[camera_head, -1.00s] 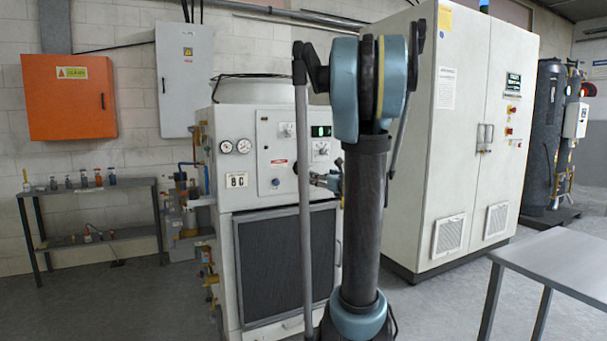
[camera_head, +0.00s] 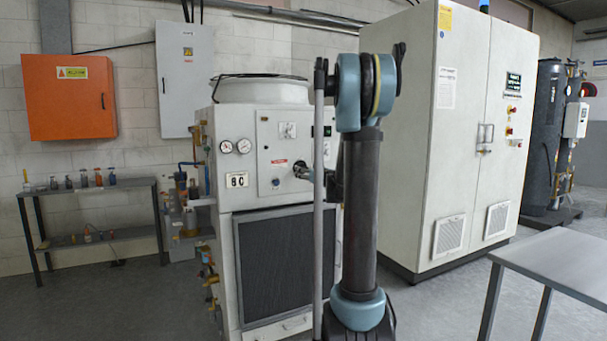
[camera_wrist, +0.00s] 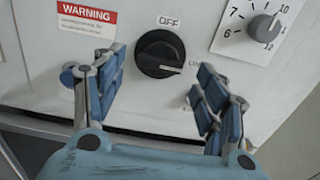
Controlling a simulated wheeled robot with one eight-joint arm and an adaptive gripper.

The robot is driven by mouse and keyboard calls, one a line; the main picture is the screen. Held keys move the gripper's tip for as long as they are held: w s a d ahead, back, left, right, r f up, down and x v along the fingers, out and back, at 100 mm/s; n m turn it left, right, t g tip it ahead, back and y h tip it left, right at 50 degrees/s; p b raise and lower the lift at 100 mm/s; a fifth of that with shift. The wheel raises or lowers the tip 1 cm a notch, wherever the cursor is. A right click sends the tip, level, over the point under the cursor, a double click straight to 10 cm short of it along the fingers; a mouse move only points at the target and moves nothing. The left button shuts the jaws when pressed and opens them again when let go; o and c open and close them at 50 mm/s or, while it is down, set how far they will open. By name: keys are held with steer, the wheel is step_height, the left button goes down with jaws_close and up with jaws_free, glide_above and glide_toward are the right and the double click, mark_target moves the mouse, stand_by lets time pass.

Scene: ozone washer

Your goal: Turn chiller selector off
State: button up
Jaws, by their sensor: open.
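The chiller selector is a round black knob (camera_wrist: 158,53) on a white panel in the wrist view. OFF is printed above it; its white mark points to the right and slightly down, towards a label partly hidden by a finger. My gripper (camera_wrist: 160,64) is open, with its blue-padded fingers to the left and right of the knob. I see gaps between the fingers and the knob; how far off the panel they are I cannot tell.
A numbered dial (camera_wrist: 263,27) is up and right of the selector. A red warning label (camera_wrist: 87,16) and a small blue button (camera_wrist: 68,75) are to its left. A tall white cabinet (camera_head: 458,150) stands right of my arm, and a grey table (camera_head: 560,265) at the front right.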

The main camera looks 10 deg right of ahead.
steer(key=shift+x, duration=1.6)
steer(key=c, duration=1.1)
